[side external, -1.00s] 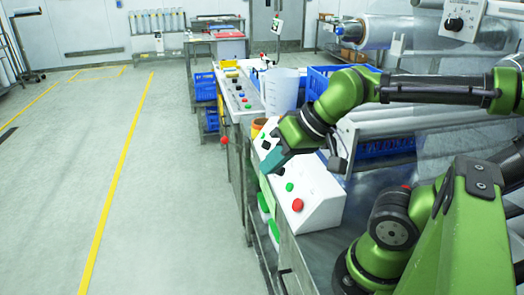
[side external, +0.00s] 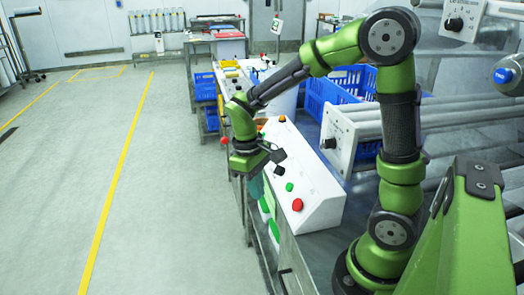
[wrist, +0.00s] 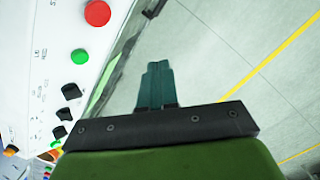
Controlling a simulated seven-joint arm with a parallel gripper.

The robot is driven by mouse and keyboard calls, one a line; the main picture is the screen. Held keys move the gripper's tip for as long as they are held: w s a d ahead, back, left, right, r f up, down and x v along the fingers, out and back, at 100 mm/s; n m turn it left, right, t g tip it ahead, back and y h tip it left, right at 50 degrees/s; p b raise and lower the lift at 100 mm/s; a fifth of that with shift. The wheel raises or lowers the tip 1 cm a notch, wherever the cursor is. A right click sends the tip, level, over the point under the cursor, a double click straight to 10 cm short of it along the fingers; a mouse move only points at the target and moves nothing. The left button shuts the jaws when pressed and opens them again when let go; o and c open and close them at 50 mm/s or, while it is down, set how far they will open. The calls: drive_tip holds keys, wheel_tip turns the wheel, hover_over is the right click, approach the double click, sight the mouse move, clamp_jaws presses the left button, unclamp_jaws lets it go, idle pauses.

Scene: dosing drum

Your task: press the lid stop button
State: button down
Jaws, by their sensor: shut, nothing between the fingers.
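A white sloped control box (side external: 318,205) stands on the bench, with a large red button (side external: 297,204) at its near end and a green button (side external: 289,187) beside it. Their labels are too small to read, so I cannot tell which is the lid stop. The wrist view shows the red button (wrist: 97,13), the green button (wrist: 79,56) and black knobs (wrist: 69,91) at left. My gripper (wrist: 157,68) has its teal fingers together and empty. In that view they lie right of the panel, over its edge and the floor, apart from the buttons.
Another panel (side external: 235,95) with buttons lies farther back along the bench. Blue crates (side external: 335,90) and pale rollers (side external: 440,115) stand to the right. A white box with a black knob (side external: 328,143) is near my arm. The floor at left is clear.

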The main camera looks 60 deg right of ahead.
sight(298, 205)
drive_tip(key=shift+d+r+n, duration=0.25)
drive_tip(key=shift+n, duration=0.15)
drive_tip(key=s+d+f, duration=0.5)
idle(0.6)
drive_tip(key=shift+s+d+f, duration=0.1)
idle(1.9)
drive_tip(key=shift+s+d+f, duration=0.15)
drive_tip(key=shift+d, duration=0.05)
